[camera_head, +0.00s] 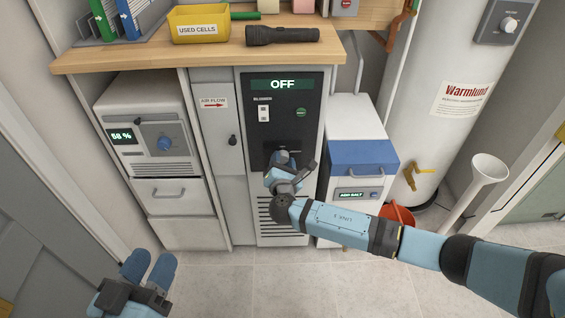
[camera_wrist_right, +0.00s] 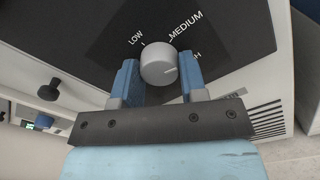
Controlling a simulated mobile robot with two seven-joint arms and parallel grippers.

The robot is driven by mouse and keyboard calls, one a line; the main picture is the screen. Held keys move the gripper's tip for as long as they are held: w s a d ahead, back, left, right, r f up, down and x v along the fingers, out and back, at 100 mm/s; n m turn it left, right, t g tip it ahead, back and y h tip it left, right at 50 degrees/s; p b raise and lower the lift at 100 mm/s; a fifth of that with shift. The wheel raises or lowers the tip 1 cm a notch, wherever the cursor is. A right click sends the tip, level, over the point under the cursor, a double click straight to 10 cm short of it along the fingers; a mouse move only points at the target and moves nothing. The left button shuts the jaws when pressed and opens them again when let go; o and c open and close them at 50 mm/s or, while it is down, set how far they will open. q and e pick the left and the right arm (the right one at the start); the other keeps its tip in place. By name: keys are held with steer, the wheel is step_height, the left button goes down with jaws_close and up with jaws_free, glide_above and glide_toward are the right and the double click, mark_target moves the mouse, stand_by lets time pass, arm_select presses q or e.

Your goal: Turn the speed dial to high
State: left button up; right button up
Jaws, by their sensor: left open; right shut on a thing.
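The speed dial (camera_wrist_right: 158,68) is a round light-grey knob on a black panel. In the right wrist view the words LOW and MEDIUM and the end of a third word, H, stand around it; my gripper covers part of that word. A faint mark on the knob's face lies toward its right side; its exact setting is hard to tell. My right gripper (camera_wrist_right: 158,82) is shut on the dial, one blue finger on each side. In the head view my right gripper (camera_head: 283,165) hides the dial. My left gripper (camera_head: 149,266) is open and empty at the lower left.
The black panel (camera_head: 283,100) belongs to a tall unit whose display (camera_head: 282,85) reads OFF. A 58 % unit (camera_head: 150,135) stands left, a blue-lidded salt box (camera_head: 362,160) right. A flashlight (camera_head: 282,36) lies on the shelf above. The floor in front is clear.

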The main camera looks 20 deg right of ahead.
steer(key=m+b, duration=0.1)
steer(key=m, duration=0.2)
steer(key=shift+f+m, duration=0.15)
steer(key=shift+m, duration=0.25)
steer(key=m+b, duration=0.2)
steer(key=m, duration=0.1)
arm_select(q)
steer(key=shift+w+f+m+g, duration=0.1)
steer(key=shift+f+m+g, duration=0.2)
steer(key=shift+f, duration=0.6)
steer(key=shift+w+f+m+g, duration=0.15)
steer(key=shift+f+g, duration=0.25)
steer(key=shift+f, duration=0.45)
arm_select(e)
steer(key=shift+m, duration=0.5)
arm_select(q)
steer(key=shift+f, duration=0.1)
steer(key=shift+f, duration=0.2)
arm_select(e)
steer(key=o, duration=0.9)
steer(key=shift+r, duration=0.2)
arm_select(q)
steer(key=shift+s, duration=0.1)
